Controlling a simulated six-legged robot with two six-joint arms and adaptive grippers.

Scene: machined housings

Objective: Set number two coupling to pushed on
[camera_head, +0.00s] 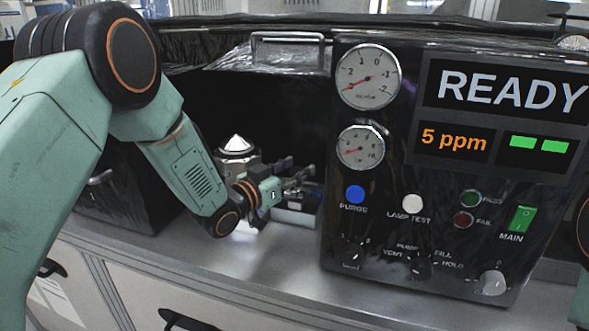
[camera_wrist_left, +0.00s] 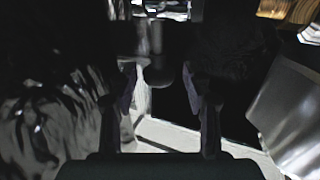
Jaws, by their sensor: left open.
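My left gripper (camera_head: 298,180) reaches in from the left, past a metal housing with a pointed top (camera_head: 237,146), into the dark space left of the control panel (camera_head: 345,235). It is open. In the left wrist view the two dark fingers of the left gripper (camera_wrist_left: 162,95) stand apart. A dark rounded fitting (camera_wrist_left: 158,72) shows beyond and between them, with no clear contact. I cannot tell whether it is the number two coupling, as the view is very dark. No number is legible on it. My right gripper is not in view.
The panel shows READY on its display (camera_head: 510,88) and 5 ppm on a smaller one (camera_head: 453,138). It carries two gauges, buttons and knobs, close to the right of my left gripper. The metal bench front (camera_head: 190,262) is clear.

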